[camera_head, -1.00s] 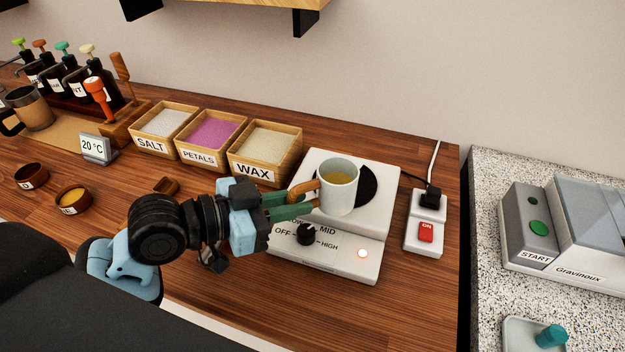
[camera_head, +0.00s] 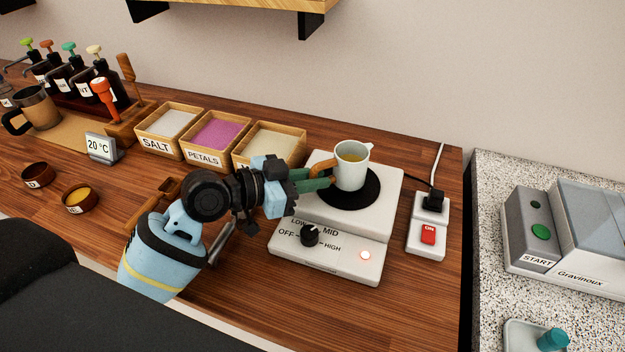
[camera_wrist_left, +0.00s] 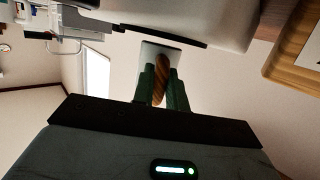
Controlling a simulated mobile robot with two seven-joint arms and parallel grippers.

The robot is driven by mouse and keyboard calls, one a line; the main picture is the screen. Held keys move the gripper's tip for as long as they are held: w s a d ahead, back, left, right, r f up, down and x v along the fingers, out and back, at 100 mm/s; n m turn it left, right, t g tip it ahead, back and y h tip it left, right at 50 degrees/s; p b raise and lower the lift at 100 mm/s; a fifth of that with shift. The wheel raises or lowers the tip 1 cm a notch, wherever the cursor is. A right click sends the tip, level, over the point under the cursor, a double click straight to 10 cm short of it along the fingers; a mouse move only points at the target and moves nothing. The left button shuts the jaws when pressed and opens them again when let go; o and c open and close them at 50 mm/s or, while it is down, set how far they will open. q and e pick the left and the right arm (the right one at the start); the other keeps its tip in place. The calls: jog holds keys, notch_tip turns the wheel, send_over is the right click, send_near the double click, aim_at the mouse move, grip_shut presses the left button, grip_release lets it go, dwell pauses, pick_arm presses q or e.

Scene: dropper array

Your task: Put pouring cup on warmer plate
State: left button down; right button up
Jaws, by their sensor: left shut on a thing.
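The pouring cup (camera_head: 350,172) is pale, with a spout, a wooden handle and yellowish liquid inside. It is upright over the black warmer plate (camera_head: 350,198) on the white warmer (camera_head: 385,215). I cannot tell whether its base touches the plate. My left gripper (camera_head: 324,182) has green fingers shut on the cup's handle, left of the cup. In the left wrist view the wooden handle (camera_wrist_left: 161,72) shows between the fingers (camera_wrist_left: 160,88). My right gripper is not in view.
The warmer's knob (camera_head: 310,235) and lit lamp (camera_head: 365,255) are in front. A power strip (camera_head: 427,235) with a red switch stands to the right. Boxes of salt (camera_head: 157,146), petals (camera_head: 205,159) and wax stand behind my left arm. A grey machine (camera_head: 540,225) is farther right.

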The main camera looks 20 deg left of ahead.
pick_arm(q)
jog(key=shift+f, duration=0.25)
jog(key=shift+f, duration=0.1)
jog(key=shift+f, duration=0.15)
jog(key=c, duration=1.4)
grip_release()
